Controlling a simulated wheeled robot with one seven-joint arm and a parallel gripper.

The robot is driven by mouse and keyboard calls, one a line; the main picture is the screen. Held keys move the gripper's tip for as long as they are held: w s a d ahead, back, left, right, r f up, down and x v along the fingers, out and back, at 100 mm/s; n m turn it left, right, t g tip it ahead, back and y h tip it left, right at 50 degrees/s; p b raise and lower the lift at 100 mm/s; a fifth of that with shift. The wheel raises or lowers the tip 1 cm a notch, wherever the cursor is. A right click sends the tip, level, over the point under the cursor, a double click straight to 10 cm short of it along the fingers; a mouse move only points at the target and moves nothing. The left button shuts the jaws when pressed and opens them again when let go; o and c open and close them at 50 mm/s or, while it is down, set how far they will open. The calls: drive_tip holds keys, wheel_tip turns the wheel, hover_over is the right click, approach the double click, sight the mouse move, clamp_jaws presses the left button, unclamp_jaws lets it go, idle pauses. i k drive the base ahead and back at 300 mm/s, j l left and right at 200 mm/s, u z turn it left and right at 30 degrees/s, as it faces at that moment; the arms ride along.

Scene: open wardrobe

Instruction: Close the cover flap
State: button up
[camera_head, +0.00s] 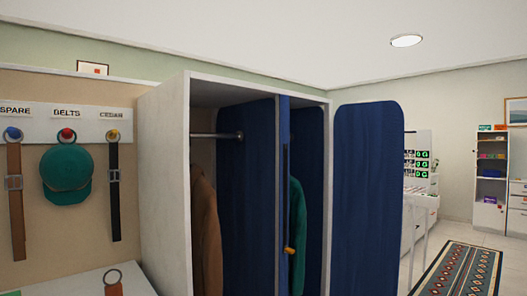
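A white wardrobe (163,180) stands open in the middle of the head view. A large dark blue panel with rounded top corners (367,170), which looks like the cover flap, stands out at the wardrobe's right side. More blue fabric (255,170) shows inside. A narrow blue upright strip (284,150) runs down the front, with a dark line along it and a small yellow tab (290,250) low down. A brown garment (206,225) and a green garment (297,225) hang inside. The bottoms of the flap and wardrobe are cut off. My gripper is not in view.
A hook board (90,122) at left holds belts and a green cap (67,172) above a white surface (60,285). At right are a patterned rug (458,270), pale posts (416,230) beside the flap, and a white shelf unit (490,210). Floor shows around the rug.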

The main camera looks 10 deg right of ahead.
sight(369, 137)
drive_tip(key=i+l+u, duration=0.1)
drive_tip(key=l+u, duration=0.35)
drive_tip(key=l, duration=0.55)
drive_tip(key=l+u, duration=0.45)
drive_tip(key=l, duration=0.5)
drive_tip(key=k+l+u, duration=0.1)
drive_tip(key=l, duration=0.25)
drive_tip(key=l+u, duration=0.15)
drive_tip(key=l, duration=0.15)
drive_tip(key=k+l+u, duration=0.1)
drive_tip(key=l, duration=0.25)
drive_tip(key=k, duration=0.1)
